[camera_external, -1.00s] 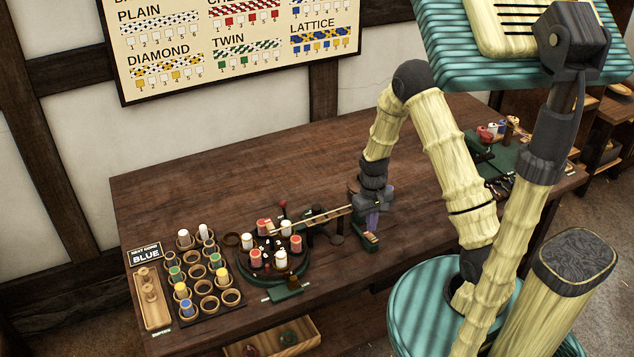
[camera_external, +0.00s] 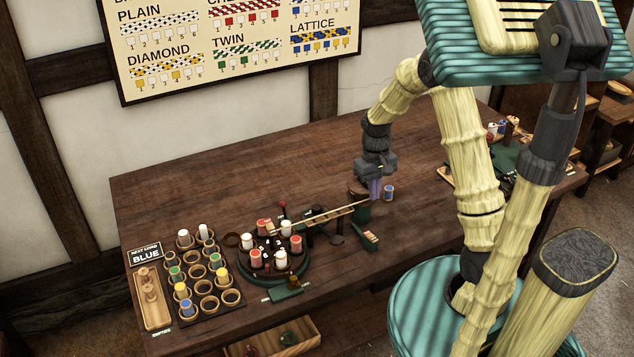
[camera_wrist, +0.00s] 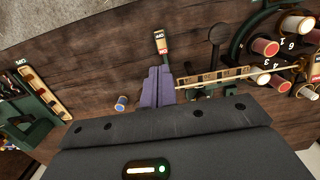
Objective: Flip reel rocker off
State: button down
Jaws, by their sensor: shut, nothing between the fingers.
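The reel rocker (camera_external: 370,237) is a small switch on the tabletop to the right of the braiding machine. In the wrist view the rocker (camera_wrist: 160,42) shows a pale part with dark lettering and a red part nearer my fingers. Which side is pressed down is too small to tell. My gripper (camera_external: 376,194) is above the table, behind the rocker and apart from it in the external view. In the wrist view its purple fingers (camera_wrist: 158,70) are together and empty, pointing toward the rocker's red end.
A blue spool (camera_external: 388,192) stands close right of my gripper. A spool rack (camera_external: 236,306) is farther left. The table behind is clear.

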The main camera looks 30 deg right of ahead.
jog(key=shift+w+f, duration=0.1)
jog(key=shift+w+g+b, duration=0.8)
jog(key=shift+w+b, duration=0.25)
jog(key=shift+b, duration=0.05)
jog(key=p, duration=0.2)
send_near(373, 237)
jog(key=x, duration=0.7)
